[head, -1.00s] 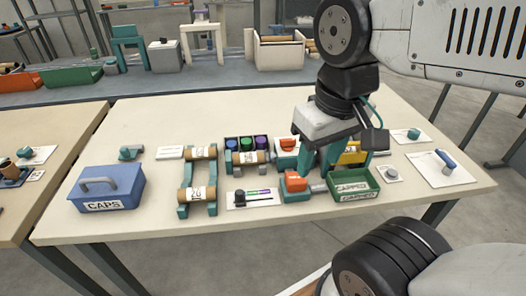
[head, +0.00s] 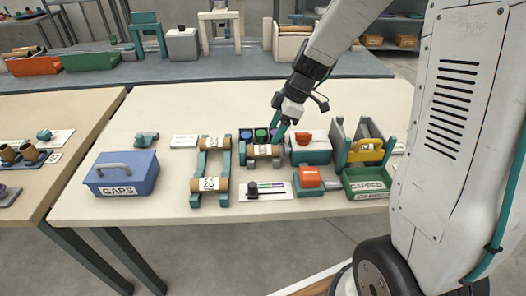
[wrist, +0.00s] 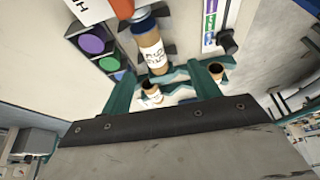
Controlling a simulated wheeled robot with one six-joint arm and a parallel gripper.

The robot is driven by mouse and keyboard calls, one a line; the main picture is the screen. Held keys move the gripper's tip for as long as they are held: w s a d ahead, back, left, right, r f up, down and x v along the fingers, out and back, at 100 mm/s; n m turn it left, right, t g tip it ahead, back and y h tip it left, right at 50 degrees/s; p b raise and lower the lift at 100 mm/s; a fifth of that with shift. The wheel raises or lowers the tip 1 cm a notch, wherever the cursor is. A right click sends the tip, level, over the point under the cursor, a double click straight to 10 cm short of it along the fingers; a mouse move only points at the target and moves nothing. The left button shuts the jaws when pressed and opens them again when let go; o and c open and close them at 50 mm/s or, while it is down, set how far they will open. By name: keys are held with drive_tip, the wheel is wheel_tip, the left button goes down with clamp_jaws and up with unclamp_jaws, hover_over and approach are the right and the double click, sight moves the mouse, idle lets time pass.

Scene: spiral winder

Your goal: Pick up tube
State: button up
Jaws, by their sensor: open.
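A brown cardboard tube (head: 263,151) with a white label lies across a small stand in front of the coloured caps. Two more tubes lie on a long teal rack (head: 225,165) to its left: a rear one (head: 214,143) and a front one (head: 209,184) labelled 26. My gripper (head: 279,128) is open and empty, above and close to the right end of the stand's tube. In the wrist view the teal fingers (wrist: 160,68) are spread, with the stand's tube (wrist: 151,52) ahead between them and the rack tubes (wrist: 152,94) lower down. Contact cannot be told.
A cap holder (head: 261,135) stands directly behind the tube. A blue CAPS box (head: 122,174) stands left.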

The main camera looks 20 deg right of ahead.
sight(265, 146)
drive_tip(key=shift+w+f, duration=0.25)
drive_tip(key=shift+f, duration=0.2)
drive_tip(key=shift+w+f, duration=0.2)
drive_tip(key=shift+f, duration=0.25)
drive_tip(key=x, duration=0.7)
drive_tip(key=shift+w+a, duration=0.15)
drive_tip(key=shift+w, duration=0.1)
drive_tip(key=shift+c, duration=0.2)
drive_tip(key=shift+r, duration=0.1)
drive_tip(key=c, duration=1)
